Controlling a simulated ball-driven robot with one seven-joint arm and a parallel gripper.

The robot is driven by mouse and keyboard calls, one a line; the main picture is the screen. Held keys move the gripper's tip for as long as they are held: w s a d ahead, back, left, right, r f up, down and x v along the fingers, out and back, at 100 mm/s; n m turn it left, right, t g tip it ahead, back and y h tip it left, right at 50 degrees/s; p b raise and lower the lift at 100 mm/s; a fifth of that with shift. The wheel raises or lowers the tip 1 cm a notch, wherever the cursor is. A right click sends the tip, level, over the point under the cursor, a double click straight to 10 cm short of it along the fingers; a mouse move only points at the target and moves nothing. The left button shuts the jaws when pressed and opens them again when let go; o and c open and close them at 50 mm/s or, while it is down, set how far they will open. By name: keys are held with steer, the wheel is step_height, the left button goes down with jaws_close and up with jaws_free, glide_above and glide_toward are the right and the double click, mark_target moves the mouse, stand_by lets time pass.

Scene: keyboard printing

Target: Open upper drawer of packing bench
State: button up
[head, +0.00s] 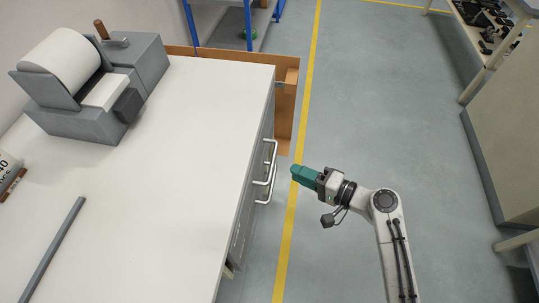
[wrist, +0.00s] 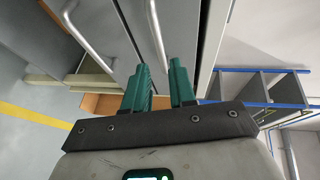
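The packing bench (head: 190,120) has a white top and grey drawer fronts on its right side. The upper drawer's handle (head: 274,156) is a pale bar, with the lower handle (head: 268,194) below it. Both drawers look shut. My gripper (head: 294,172), with green fingers, is in front of the handles, a little to their right. In the wrist view the fingers of my gripper (wrist: 160,82) are apart with a narrow gap. The upper handle (wrist: 157,35) runs toward that gap; the lower handle (wrist: 88,30) lies to the left. I cannot tell whether a finger touches the handle.
A grey label printer (head: 95,85) and a grey rod (head: 55,250) are on the bench top. A brown box-like piece (head: 285,100) stands at the bench's far end. Blue-framed shelving (head: 248,25) is behind. The floor right of the yellow line (head: 303,110) is clear.

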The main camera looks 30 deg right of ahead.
mark_target(273, 162)
steer(key=x, duration=0.9)
jaws_close()
